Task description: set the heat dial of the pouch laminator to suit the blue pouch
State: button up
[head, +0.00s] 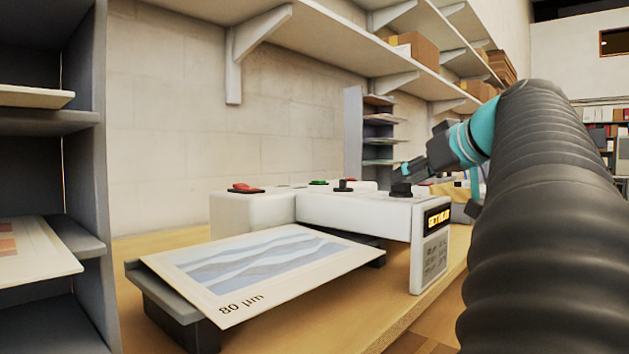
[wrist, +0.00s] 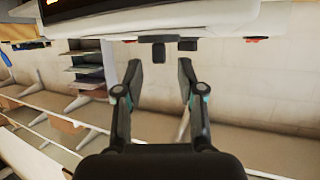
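The white pouch laminator (head: 360,212) stands on a wooden bench, with a lit orange display (head: 438,217) on its end; its lettering is unreadable. A black dial (head: 400,190) sits on top near that end. A pouch with blue-grey waves (head: 255,262), marked "80 µm", lies on the dark feed tray (head: 165,298). My gripper (head: 410,170) is just above and beside the dial. In the wrist view my gripper (wrist: 160,68) is open and empty, with the dial (wrist: 158,50) beyond and between its fingertips, apparently apart from them. The dial's setting is not readable.
A red button (head: 245,188), a green button (head: 318,183) and a black knob or lever (head: 345,185) are also on the laminator top. A grey shelf unit (head: 85,170) stands at left. Wall shelves (head: 330,40) hang above. The wall behind is bare.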

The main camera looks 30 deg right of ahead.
jog(key=shift+x, duration=1.75)
grip_shut()
